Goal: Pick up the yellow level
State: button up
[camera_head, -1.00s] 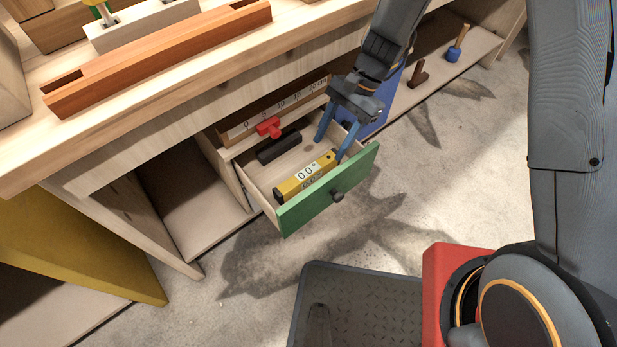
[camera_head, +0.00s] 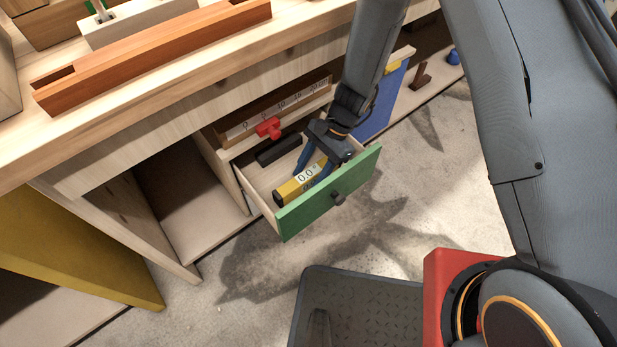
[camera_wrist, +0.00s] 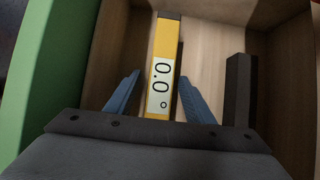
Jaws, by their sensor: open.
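The yellow level (camera_head: 289,189) lies in the open green-fronted drawer (camera_head: 330,194), close along the inside of its front. It has a white label reading 0.0°, which also shows on the level in the wrist view (camera_wrist: 166,45). My gripper (camera_head: 312,171) is down in the drawer over the level's right part. In the wrist view my gripper (camera_wrist: 158,88) is open, with one blue finger on each side of the level and a gap to each. Part of the level is hidden behind my gripper in the head view.
A black bar (camera_head: 278,149) lies in the drawer behind the level; it stands right of my right finger in the wrist view (camera_wrist: 239,90). The workbench top (camera_head: 150,120) overhangs behind.

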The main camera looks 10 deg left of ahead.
jog(key=shift+f, duration=0.1)
grip_shut()
